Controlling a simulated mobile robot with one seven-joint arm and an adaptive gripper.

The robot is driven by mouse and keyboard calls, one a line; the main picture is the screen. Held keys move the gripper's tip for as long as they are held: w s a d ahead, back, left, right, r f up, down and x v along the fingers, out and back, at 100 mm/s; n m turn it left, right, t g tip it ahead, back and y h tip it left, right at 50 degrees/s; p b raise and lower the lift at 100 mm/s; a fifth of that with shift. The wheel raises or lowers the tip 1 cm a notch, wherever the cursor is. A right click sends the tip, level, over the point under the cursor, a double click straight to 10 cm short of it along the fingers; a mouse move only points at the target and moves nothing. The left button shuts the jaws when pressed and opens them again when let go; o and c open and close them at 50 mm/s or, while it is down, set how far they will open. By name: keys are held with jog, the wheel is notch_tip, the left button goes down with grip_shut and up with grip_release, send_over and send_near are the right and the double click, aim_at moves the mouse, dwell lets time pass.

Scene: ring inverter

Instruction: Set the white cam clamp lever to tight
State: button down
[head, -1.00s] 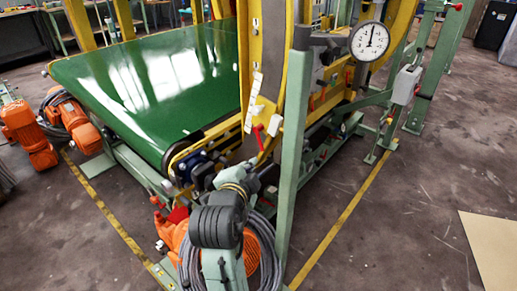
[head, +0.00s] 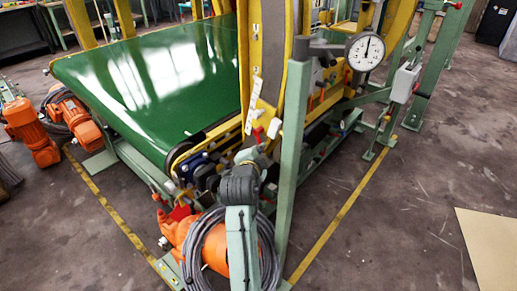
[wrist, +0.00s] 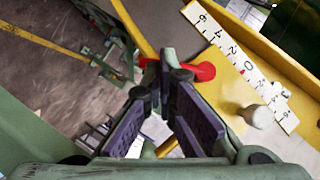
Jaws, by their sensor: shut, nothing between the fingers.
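A white lever handle (head: 274,128) shows in the head view on the yellow frame beside the green belt, just right of a red lever (head: 257,132). In the wrist view a rounded white knob (wrist: 258,115), likely the same handle's end, stands over the yellow plate near a numbered scale. My gripper (wrist: 166,68) is shut and empty, its fingertips in front of the red lever (wrist: 203,71). The white knob is to the right of and below the fingertips, apart from them. In the head view my gripper (head: 254,152) is just below the two levers, small and partly hidden.
The white numbered scale (wrist: 240,65) runs along the yellow plate. A green upright post (head: 292,140) stands close on the right of my arm. A round dial gauge (head: 366,51) is at upper right. Orange motors (head: 32,130) lie left; open floor (head: 400,220) is at right.

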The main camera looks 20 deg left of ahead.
jog(key=shift+f+b, duration=0.15)
jog(key=shift+b, duration=0.15)
jog(key=shift+a+f+b, duration=0.1)
jog(key=shift+b, duration=0.6)
